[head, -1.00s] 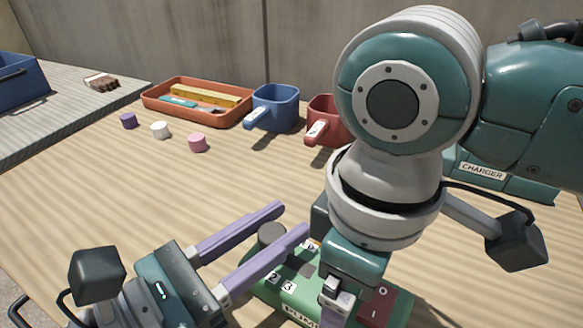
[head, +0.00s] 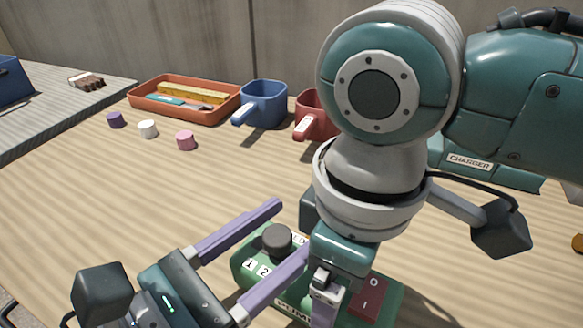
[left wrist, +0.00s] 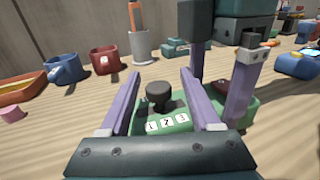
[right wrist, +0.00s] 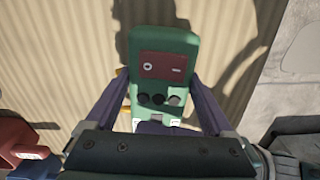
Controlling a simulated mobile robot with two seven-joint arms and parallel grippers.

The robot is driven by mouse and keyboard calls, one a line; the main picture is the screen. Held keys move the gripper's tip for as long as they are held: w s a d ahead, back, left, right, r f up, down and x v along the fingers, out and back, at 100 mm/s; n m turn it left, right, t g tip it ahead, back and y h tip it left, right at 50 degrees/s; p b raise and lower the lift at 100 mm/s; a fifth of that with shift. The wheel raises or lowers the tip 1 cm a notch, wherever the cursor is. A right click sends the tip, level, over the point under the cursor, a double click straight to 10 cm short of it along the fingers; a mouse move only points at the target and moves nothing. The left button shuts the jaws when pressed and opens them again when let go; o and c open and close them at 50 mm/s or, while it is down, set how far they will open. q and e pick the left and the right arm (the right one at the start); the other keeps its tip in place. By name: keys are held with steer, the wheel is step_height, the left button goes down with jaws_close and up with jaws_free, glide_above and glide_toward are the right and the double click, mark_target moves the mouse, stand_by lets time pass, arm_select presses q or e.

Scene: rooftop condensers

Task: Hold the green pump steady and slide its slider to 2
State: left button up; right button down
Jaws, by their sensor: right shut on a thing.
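The green pump (head: 246,272) stands on the table, with number marks beside its dark slider knob (head: 277,238). The left wrist view shows marks 1, 2 and 3 and the knob (left wrist: 158,93) around 1 to 2; I cannot tell its exact mark. My left gripper (head: 290,228) is open, its lilac fingers on either side of the knob with gaps visible. My right gripper (right wrist: 160,88) is shut on the pump body, gripping its sides, near the red switch panel (right wrist: 162,66). In the head view my right arm hides part of the pump.
A blue mug (head: 264,104), a red mug (head: 312,118) and an orange tray (head: 150,101) stand at the back. Purple, white and pink pegs (head: 185,140) lie before the tray. A charger (head: 480,168) is behind my right arm. The table's left middle is clear.

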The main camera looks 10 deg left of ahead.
arm_select(q)
steer(key=v, duration=1.2)
arm_select(e)
jaws_free()
arm_select(q)
steer(key=shift+r, duration=0.1)
arm_select(e)
steer(key=shift+r, duration=0.1)
step_height(320, 180, up, 9)
steer(key=p, duration=1)
arm_select(q)
step_height(320, 180, up, 10)
